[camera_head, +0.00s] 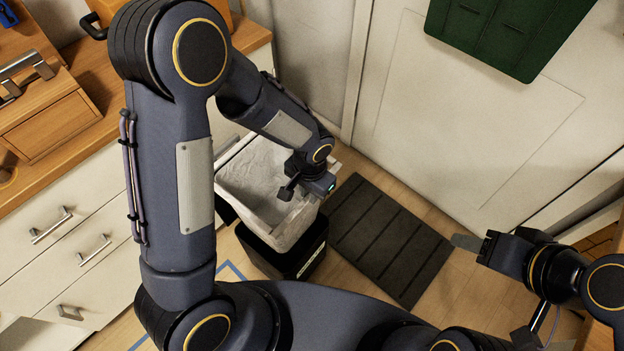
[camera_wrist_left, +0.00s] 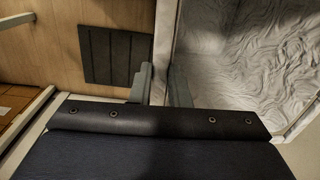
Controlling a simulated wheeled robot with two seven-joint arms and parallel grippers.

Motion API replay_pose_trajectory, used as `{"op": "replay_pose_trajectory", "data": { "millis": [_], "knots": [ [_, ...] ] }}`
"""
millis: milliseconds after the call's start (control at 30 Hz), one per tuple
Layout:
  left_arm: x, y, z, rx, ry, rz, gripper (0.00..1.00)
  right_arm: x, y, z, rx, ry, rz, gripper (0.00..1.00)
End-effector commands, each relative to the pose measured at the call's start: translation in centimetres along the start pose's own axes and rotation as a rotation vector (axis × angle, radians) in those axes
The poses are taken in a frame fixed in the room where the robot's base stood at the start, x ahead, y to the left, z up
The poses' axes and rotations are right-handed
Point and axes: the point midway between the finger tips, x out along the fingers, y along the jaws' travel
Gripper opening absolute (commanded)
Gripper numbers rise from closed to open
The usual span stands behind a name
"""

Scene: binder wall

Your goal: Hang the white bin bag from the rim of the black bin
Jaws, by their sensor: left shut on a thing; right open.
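The white bin bag (camera_head: 250,180) has an open mouth with a pale, straight-edged rim and a creased inside. The black bin (camera_head: 288,258) stands on the floor, and its lower part shows below the bag. My left gripper (camera_head: 298,190) is shut on the bag's near right edge. In the left wrist view, the fingers (camera_wrist_left: 161,85) straddle that edge, with the creased bag inside (camera_wrist_left: 250,50) to the right. My right gripper (camera_head: 468,243) is open and empty, well right of the bin.
A dark ribbed mat (camera_head: 388,240) lies on the wooden floor right of the bin; it also shows in the left wrist view (camera_wrist_left: 112,55). White drawers (camera_head: 75,235) with a wooden top stand at left. A white door (camera_head: 480,110) is behind. Blue tape marks the floor.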

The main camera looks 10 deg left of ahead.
Motion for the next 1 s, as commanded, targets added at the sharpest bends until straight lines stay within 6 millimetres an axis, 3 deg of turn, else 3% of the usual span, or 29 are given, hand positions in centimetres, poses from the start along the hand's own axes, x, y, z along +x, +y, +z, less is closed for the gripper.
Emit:
{"op": "replay_pose_trajectory", "data": {
  "millis": [300,700,1000],
  "knots": [
    [0.1,-0.1,0.0,-0.001,0.001,0.008,0.0,0.3,0.1,0.2,0.0,0.0,0.0,0.51],
    [3.3,0.1,0.0,0.0,0.001,0.007,0.0,2.8,1.3,1.4,0.0,0.0,0.0,0.51],
    [3.5,0.1,0.0,0.0,0.001,0.007,0.0,3.0,1.4,1.5,0.0,0.0,0.0,0.51]
  ]
}}
